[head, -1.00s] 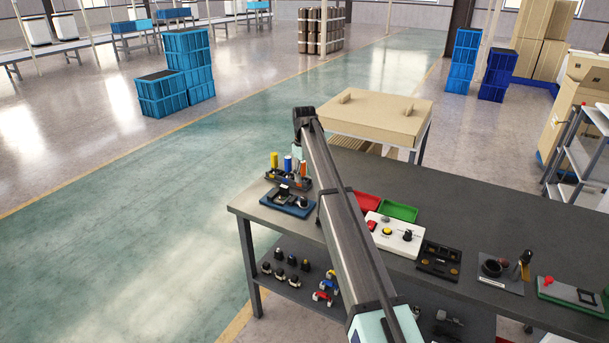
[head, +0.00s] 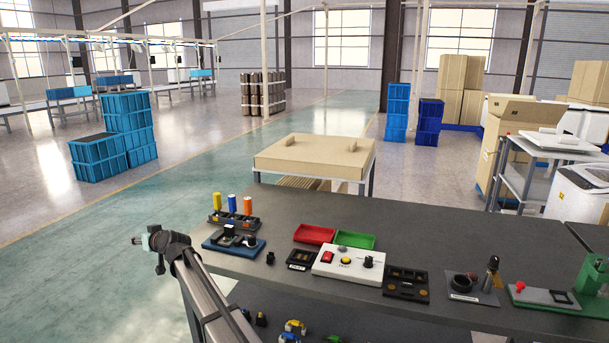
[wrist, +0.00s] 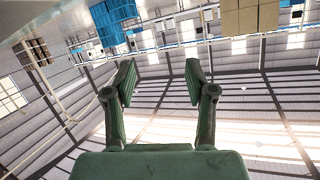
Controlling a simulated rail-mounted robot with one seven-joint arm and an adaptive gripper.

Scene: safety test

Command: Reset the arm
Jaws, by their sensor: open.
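My gripper (wrist: 160,80) is open in the wrist view, with its two green fingers spread apart and nothing between them. Behind the fingers the wrist view shows the hall upside down, with windows, blue crates and brown boxes. In the head view my arm rises from the bottom edge, left of the workbench (head: 440,225). Its far end is beside the bench's left end, and the gripper's fingers cannot be made out there.
The bench carries a white button box (head: 349,266), a red tray (head: 314,234), a green tray (head: 355,240), a blue fixture (head: 234,243) and a black holder with coloured cylinders (head: 234,219). A cardboard-topped table (head: 314,157) stands behind. The green floor at left (head: 100,240) is clear.

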